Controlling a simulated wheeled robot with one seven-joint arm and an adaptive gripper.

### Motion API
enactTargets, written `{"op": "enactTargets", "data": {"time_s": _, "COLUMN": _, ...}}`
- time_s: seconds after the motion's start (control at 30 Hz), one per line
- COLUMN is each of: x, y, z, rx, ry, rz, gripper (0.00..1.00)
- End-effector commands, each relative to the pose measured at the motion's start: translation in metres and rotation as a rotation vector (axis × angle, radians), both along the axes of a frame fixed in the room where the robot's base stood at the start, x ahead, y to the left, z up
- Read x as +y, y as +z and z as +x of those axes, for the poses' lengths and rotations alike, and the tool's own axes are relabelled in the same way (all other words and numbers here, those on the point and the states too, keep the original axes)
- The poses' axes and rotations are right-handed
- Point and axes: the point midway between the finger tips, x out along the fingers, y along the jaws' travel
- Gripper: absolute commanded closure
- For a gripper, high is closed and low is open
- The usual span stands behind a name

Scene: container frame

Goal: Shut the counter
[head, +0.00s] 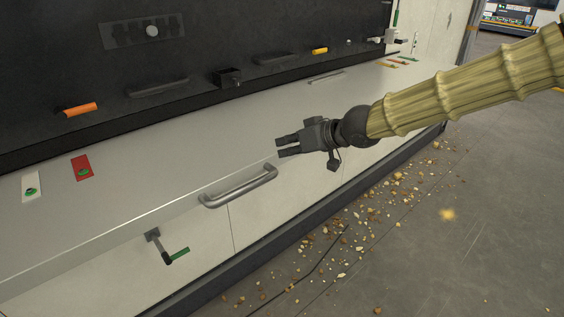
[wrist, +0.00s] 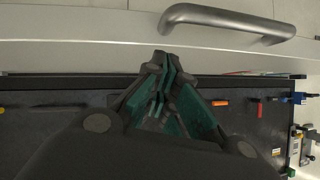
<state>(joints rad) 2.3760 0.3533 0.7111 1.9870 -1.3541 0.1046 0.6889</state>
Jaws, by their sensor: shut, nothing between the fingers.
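The light grey counter (head: 140,190) runs along the foot of a black panel, with a metal bar handle (head: 238,186) on its front edge. In the wrist view the handle (wrist: 225,18) shows at the top, beyond the fingertips. My gripper (head: 280,146) is shut and empty, up and to the right of the handle in the head view and apart from it. Its fingers (wrist: 163,60) come together in the wrist view. I cannot tell from these views how far open the counter is.
The black panel (head: 110,80) behind the counter carries orange (head: 80,109) and yellow (head: 320,50) handles. A small lever (head: 165,252) sticks out from the front panel below. Crumb-like debris (head: 370,215) lies on the floor; the floor further right is open.

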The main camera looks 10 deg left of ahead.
Motion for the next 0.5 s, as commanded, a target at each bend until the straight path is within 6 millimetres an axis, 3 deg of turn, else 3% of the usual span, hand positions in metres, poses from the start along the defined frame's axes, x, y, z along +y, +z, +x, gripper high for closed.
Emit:
{"op": "enactTargets", "data": {"time_s": 0.2, "x": 0.006, "y": -0.021, "z": -0.002, "rx": 0.0, "ry": -0.001, "rz": -0.003, "gripper": 1.0}}
{"op": "enactTargets", "data": {"time_s": 0.5, "x": 0.011, "y": -0.035, "z": -0.003, "rx": 0.0, "ry": -0.001, "rz": 0.0, "gripper": 1.0}}
